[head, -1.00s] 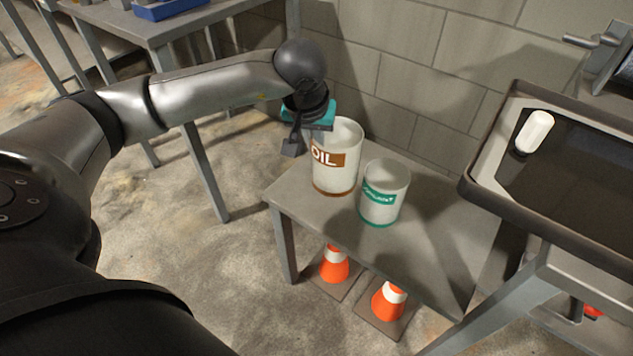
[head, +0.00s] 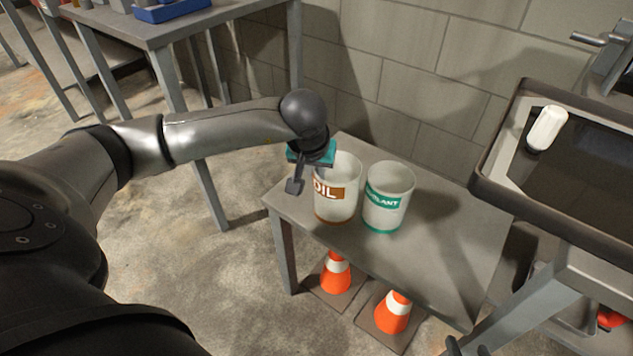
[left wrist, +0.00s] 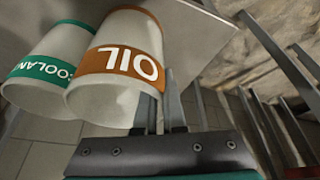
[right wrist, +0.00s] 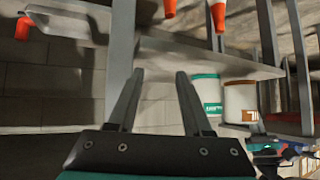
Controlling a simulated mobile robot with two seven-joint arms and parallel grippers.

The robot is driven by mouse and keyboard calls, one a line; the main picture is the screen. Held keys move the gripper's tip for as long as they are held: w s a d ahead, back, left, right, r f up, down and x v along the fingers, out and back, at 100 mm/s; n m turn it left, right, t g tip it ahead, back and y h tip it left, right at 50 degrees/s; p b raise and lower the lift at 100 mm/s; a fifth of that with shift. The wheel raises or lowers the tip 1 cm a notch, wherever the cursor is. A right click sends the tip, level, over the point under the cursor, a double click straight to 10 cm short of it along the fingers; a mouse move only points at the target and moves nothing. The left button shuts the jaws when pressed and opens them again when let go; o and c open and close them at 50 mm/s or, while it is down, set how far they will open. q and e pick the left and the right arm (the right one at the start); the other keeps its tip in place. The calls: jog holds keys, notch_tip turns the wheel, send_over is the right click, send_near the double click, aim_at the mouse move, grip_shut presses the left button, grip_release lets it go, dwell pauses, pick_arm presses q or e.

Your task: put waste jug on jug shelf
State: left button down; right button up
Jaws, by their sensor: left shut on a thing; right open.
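The white jug with a brown OIL label (head: 342,206) is upright at the front left of the grey shelf table (head: 440,240). It also shows in the left wrist view (left wrist: 115,85). My left gripper (head: 297,184) is shut on the left side of its rim. I cannot tell whether its base touches the top. A white jug with a green coolant label (head: 386,212) stands close to its right. No jug is labelled waste. My right gripper (right wrist: 158,100) is open and empty, below the table's right end; its tips show at the head view's bottom edge.
Two orange cones (head: 336,273) (head: 393,312) stand under the table. A dark-topped bench (head: 500,195) with a white bottle (head: 547,128) is at the right. Another grey table (head: 150,30) is at the back left. The table's right part is clear.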

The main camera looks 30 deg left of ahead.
pick_arm(q)
jog(key=shift+f+b, duration=0.3)
jog(key=shift+f, duration=0.6)
pick_arm(e)
jog(key=shift+w+a+r+t+y, duration=0.1)
jog(key=shift+w+a+t+y, duration=0.1)
jog(key=shift+a+t, duration=0.15)
jog(key=shift+w+a+r+t+y, duration=0.1)
jog(key=shift+a+t+y, duration=0.15)
jog(key=shift+a, duration=0.2)
pick_arm(q)
jog(key=shift+f, duration=0.1)
pick_arm(e)
jog(key=shift+a, duration=0.1)
pick_arm(q)
jog(key=c, duration=1.5)
grip_release()
jog(key=shift+f, duration=0.1)
jog(key=o, duration=0.5)
pick_arm(e)
jog(key=shift+r, duration=0.1)
